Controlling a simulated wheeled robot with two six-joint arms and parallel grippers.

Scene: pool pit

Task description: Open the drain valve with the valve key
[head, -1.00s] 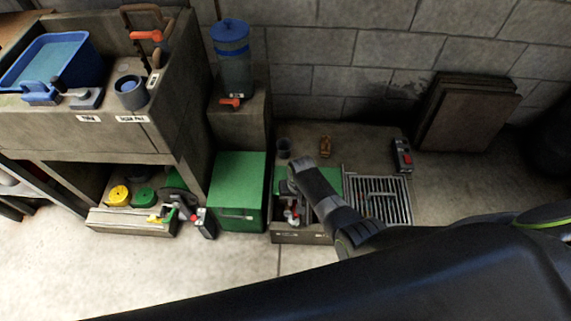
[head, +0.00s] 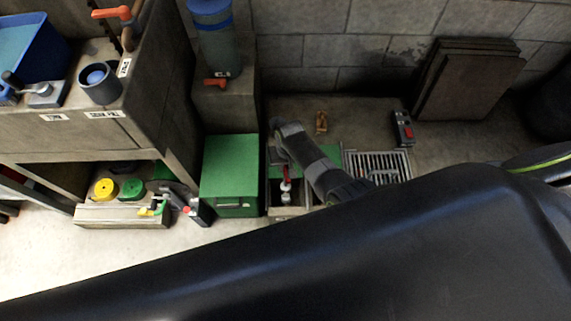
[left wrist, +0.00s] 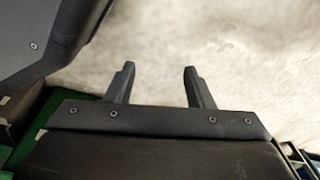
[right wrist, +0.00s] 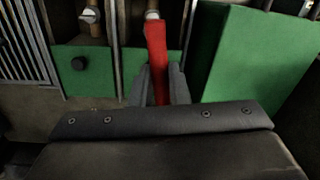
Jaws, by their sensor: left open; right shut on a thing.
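My right gripper (right wrist: 159,82) is shut on a red bar (right wrist: 156,45) in the right wrist view. The bar's far end meets a pale fitting (right wrist: 152,15) on a pipe; I cannot tell whether the bar is the valve key or a valve's own handle. In the head view the red bar (head: 286,173) stands over pale fittings (head: 285,191) in the open pit, just below my right gripper (head: 276,156), whose fingers are mostly hidden. A second pale fitting (right wrist: 90,15) sits on the neighbouring pipe. My left gripper (left wrist: 158,85) is open and empty over pale floor.
A green box (head: 230,165) stands left of the pit, a floor grate (head: 378,165) right of it. A device with a red button (head: 403,128) and a small brown object (head: 322,122) lie behind. A bench (head: 130,135) stands left. My black body covers the foreground.

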